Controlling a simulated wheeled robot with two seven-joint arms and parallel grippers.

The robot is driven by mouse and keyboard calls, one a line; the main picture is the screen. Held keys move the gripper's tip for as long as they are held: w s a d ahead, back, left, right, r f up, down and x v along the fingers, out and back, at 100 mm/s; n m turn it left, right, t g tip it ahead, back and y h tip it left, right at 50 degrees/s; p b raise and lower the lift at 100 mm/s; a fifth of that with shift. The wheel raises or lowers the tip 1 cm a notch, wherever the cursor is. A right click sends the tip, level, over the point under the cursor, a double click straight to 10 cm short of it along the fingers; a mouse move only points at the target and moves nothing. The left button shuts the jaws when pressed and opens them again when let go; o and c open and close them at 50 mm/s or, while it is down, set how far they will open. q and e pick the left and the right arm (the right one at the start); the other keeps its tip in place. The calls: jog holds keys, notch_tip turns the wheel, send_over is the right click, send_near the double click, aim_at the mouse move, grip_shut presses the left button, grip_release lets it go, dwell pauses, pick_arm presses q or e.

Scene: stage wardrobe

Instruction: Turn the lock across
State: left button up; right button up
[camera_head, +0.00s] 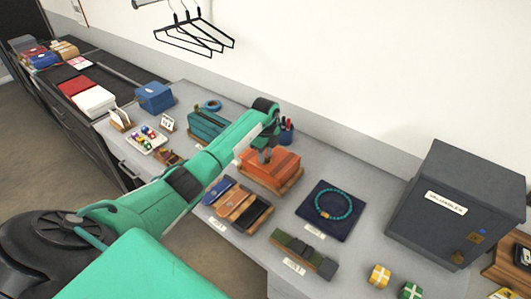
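A dark grey box labelled like "VALUABLES" (446,202) stands at the right end of the grey counter. A small blue-and-brass fitting (477,237) sits on its front, and a small brass piece (457,258) is lower down; I cannot tell which is a lock. An orange case (271,168) lies on a wooden tray at mid counter. My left gripper (265,155) points down at the orange case's top, touching or just above it. Its fingers are small and partly hidden, so their opening is unclear. My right gripper is out of view.
A teal case (206,125) and a blue box (155,97) stand further left. A dark pad with a turquoise necklace (333,204), wallets (238,204) and two small gift boxes (379,275) lie nearer the front. A pen cup (287,134) stands behind the orange case.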

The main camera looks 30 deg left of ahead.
pick_arm(q)
grip_shut()
